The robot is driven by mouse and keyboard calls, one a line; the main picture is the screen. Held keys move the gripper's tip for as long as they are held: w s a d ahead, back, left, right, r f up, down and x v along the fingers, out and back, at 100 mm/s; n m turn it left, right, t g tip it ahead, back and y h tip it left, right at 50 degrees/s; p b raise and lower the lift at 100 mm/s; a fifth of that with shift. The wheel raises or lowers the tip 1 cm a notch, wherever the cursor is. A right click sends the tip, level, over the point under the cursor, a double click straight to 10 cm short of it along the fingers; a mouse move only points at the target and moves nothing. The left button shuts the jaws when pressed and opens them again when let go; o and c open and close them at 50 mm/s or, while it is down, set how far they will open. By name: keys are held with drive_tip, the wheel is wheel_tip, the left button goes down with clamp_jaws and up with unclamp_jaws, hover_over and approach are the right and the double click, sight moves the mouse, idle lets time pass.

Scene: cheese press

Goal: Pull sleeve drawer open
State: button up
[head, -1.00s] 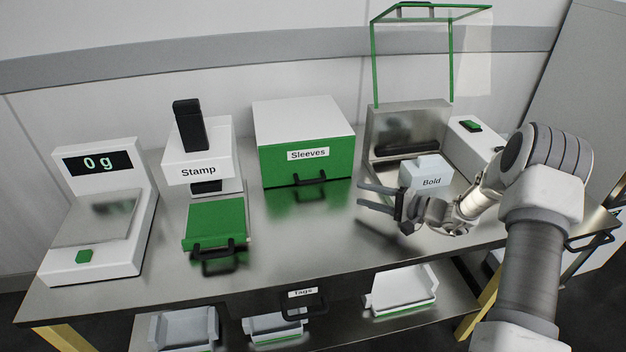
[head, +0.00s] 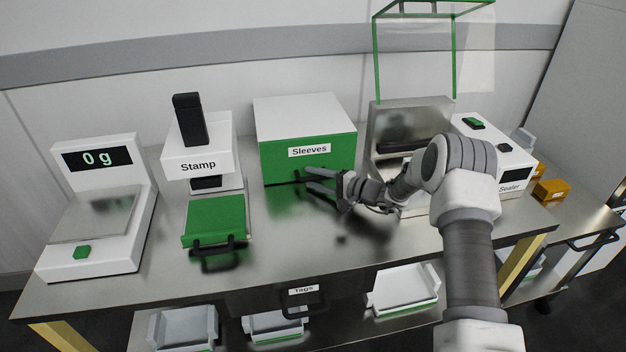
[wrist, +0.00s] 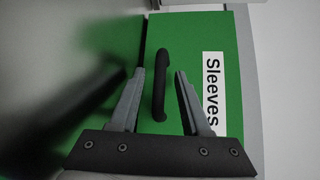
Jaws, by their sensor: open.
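The sleeve drawer (head: 335,164) is the green front, labelled "Sleeves", of a white-topped box on the bench. It looks closed, flush with the box. Its black handle is mostly hidden by my gripper in the head view. In the wrist view the drawer front (wrist: 205,35) fills the middle, turned sideways, and the dark handle (wrist: 160,80) stands between my open fingers. My gripper (head: 312,182) is open and empty at the handle, with its fingers pointing at the drawer front. I cannot tell whether a finger touches the handle.
A stamp press (head: 198,160) with a green handled plate (head: 215,220) stands to the left, and a scale (head: 100,215) further left. A steel unit with a raised clear lid (head: 415,50) and a sealer (head: 495,155) stand to the right. Bench space before the drawer is clear.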

drive_tip(key=shift+w+a, duration=0.15)
drive_tip(key=shift+a, duration=0.15)
clamp_jaws()
idle(1.3)
